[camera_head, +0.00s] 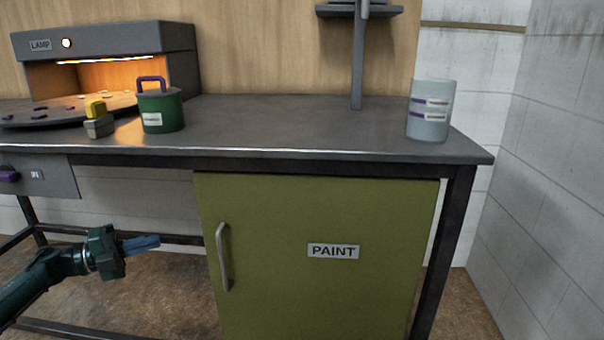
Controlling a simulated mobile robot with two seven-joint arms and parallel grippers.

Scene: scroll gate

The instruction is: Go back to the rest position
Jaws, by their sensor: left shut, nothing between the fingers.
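My left gripper (143,243) is low at the left of the head view, in front of the open space under the workbench. Its blue fingers are shut with nothing between them and point right, toward the green cabinet door (310,290) labelled PAINT. The fingers look apart from the door handle (223,257). My right gripper is not in the picture.
The dark workbench (300,125) carries a lamp box (105,38), a round tray (70,110), a yellow-and-grey block (98,122), a green pot (162,112) with a purple handle, and a pale translucent container (429,112). A drawer (50,176) marked IN is at left. A white wall (550,150) stands right.

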